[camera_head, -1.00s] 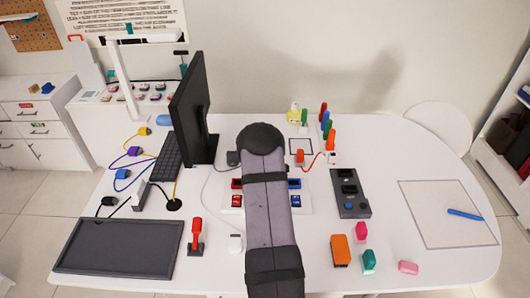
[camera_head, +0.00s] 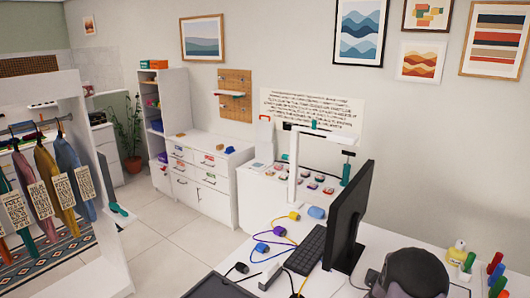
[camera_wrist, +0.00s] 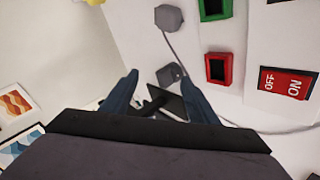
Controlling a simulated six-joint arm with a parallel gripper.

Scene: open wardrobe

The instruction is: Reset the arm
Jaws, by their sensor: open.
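My gripper (camera_wrist: 150,92) shows in the wrist view. Its two dark blue fingers stand apart with nothing between them, so it is open and empty. Behind the fingers I see the white table with a dark item between and beyond them. In the head view only the dark rounded top of my arm (camera_head: 410,275) shows at the bottom right, beside the monitor. The fingers are hidden in that view.
The black monitor (camera_head: 349,217) and keyboard (camera_head: 306,250) stand on the white table. Wardrobe clothes (camera_head: 62,178) hang at the left. A red ON/OFF switch (camera_wrist: 284,83) and green-framed part (camera_wrist: 215,8) lie near my gripper. The floor (camera_head: 170,245) between wardrobe and table is clear.

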